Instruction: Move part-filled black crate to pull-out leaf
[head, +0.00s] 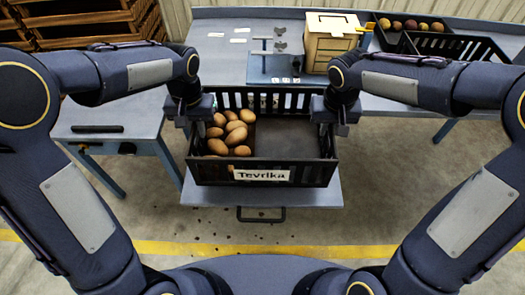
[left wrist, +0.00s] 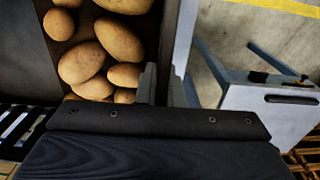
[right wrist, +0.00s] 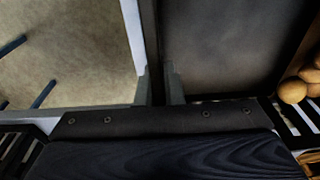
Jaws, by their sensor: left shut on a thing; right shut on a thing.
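The black crate (head: 212,174) has slatted sides and a white "Tevrika" label on its front wall. Potatoes (head: 228,133) fill its left part; the right part shows a bare floor. My left gripper (head: 193,118) is shut on the crate's left wall, which also shows in the left wrist view (left wrist: 170,40). My right gripper (head: 336,118) is shut on its right wall, seen between the fingers in the right wrist view (right wrist: 150,40). The crate is level over the grey pull-out leaf (head: 300,197), which has a front handle. I cannot tell whether it touches the leaf.
Behind is a grey bench (head: 225,60) with a small device (head: 275,66), a light wooden box (head: 330,45) and black crates (head: 455,47) at the back right. A grey side table (head: 110,148) stands left.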

